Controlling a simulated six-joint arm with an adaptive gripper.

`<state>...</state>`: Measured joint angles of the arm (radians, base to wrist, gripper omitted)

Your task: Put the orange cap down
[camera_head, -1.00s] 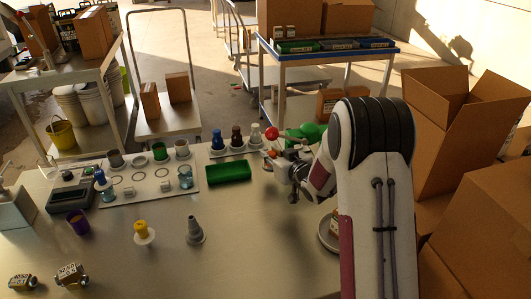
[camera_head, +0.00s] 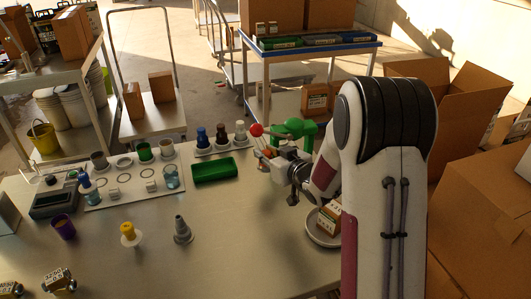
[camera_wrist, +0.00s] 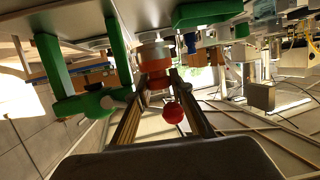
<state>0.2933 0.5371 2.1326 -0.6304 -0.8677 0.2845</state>
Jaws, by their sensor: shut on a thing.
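The orange cap (camera_wrist: 155,70) shows in the wrist view between my two fingertips, with a pale round part against it. My gripper (camera_wrist: 158,82) is shut on it. In the head view my gripper (camera_head: 268,163) is over the back right of the table, close in front of the green press (camera_head: 293,130) and its red knob (camera_head: 256,129). There the cap is small and mostly hidden by the fingers. I cannot tell whether it touches anything below.
A green tray (camera_head: 214,169) lies left of my gripper. Several bottles stand on a white rack (camera_head: 222,149) behind it. A grey cone (camera_head: 182,230) and a yellow piece (camera_head: 129,233) stand in front. A round dish (camera_head: 318,236) holding boxes is at right. The front middle is clear.

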